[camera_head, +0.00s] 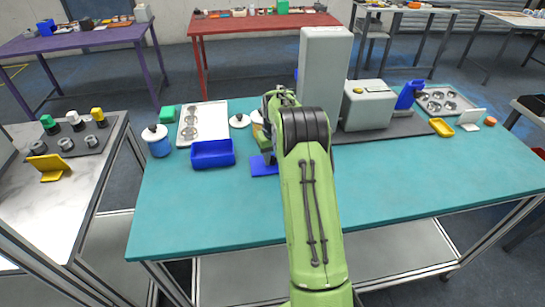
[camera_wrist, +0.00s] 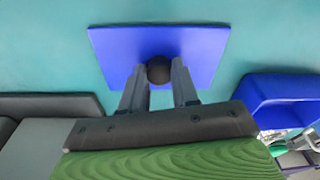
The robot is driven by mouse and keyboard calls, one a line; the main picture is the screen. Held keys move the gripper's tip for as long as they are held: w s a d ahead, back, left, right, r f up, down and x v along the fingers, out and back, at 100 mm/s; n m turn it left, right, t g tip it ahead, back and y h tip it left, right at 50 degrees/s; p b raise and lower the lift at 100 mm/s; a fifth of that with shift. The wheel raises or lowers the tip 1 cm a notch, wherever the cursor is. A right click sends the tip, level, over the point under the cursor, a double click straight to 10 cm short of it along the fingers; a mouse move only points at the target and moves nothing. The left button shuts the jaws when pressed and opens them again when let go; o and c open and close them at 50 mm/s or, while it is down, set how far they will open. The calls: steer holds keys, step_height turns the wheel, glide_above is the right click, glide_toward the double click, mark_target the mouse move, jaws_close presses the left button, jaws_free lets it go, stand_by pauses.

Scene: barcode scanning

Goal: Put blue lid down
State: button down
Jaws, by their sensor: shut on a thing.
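The blue lid (camera_head: 262,168) is a flat square plate with a dark round knob (camera_wrist: 159,69) at its middle. In the wrist view the lid (camera_wrist: 112,45) lies ahead of my gripper (camera_wrist: 159,76), whose two fingers are shut on the knob, one on each side. In the head view my gripper (camera_head: 268,155) is above the lid, partly hidden by my arm. The lid is low over the teal table (camera_head: 210,215); I cannot tell whether it touches. The open blue bin (camera_head: 212,160) stands left of the lid, apart from it; it also shows in the wrist view (camera_wrist: 282,92).
A tall grey machine (camera_head: 325,70) and grey box (camera_head: 368,106) stand behind my arm. The table's front is clear.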

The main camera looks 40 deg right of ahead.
steer(key=shift+f, duration=0.2)
steer(key=c, duration=0.8)
jaws_free()
steer(key=shift+c, duration=0.2)
steer(key=shift+r, duration=0.1)
